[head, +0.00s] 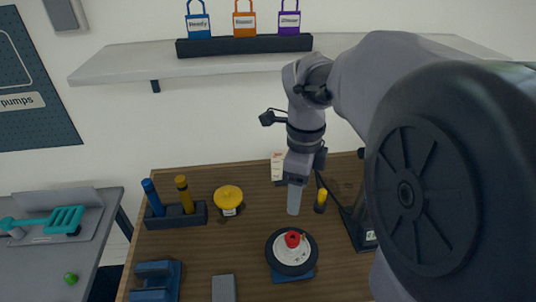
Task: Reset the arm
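My arm reaches in from the right of the head view and bends down over the wooden bench (245,262). My gripper (294,208) points down above the bench, behind the black disc (276,258) with a white centre and a red knob (292,239). The fingers show as one pale narrow shape, so their opening is not clear. I see nothing clearly held in them. A small camera-like part sticks out to the left of my wrist.
A yellow-capped pot (229,198) and a holder (176,217) with blue and yellow handles stand left of my gripper. A yellow-and-black item (321,200) is close on its right. Above is a shelf (130,63) with tagged padlocks. A blue tool (155,280) lies front left.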

